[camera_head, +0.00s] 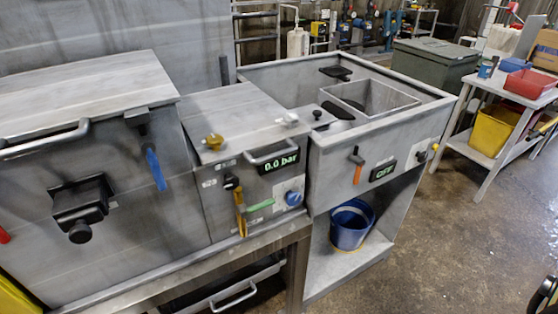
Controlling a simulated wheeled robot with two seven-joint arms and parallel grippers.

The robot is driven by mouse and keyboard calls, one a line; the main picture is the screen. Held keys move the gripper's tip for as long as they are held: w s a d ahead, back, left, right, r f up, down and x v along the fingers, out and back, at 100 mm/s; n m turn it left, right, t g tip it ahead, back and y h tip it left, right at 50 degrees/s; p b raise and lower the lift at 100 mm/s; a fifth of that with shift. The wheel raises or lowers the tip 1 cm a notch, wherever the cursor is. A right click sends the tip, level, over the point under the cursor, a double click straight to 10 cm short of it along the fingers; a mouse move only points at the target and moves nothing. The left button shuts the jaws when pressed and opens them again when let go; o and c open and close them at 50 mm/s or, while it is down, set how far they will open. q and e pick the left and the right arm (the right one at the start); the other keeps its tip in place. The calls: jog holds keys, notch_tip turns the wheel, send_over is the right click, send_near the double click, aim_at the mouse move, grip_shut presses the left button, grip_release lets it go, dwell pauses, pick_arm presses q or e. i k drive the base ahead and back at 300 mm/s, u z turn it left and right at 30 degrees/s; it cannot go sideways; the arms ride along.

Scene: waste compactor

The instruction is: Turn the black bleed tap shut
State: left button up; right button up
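A small black tap-like fitting (231,182) sits on the front of the middle grey unit, left of the display, with a yellow handle (240,211) hanging down below it. A green lever (260,205) points to the right beside it. I cannot tell for sure which black part is the bleed tap; a small black knob (317,114) also stands on top of the right unit. The display (279,161) above the fitting reads 0.0 bar. A blue knob (293,198) is to the right. Neither of my grippers is in view.
The left unit has a black latch box (80,204) and a blue lever (155,169). The right unit has an orange lever (357,168) and a display (383,172) reading OFF. A blue bucket (351,226) stands on its lower shelf.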

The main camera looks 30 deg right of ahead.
aim_at(231, 183)
jog(key=z, duration=0.05)
jog(key=k, duration=1.1)
jog(key=u, duration=0.1)
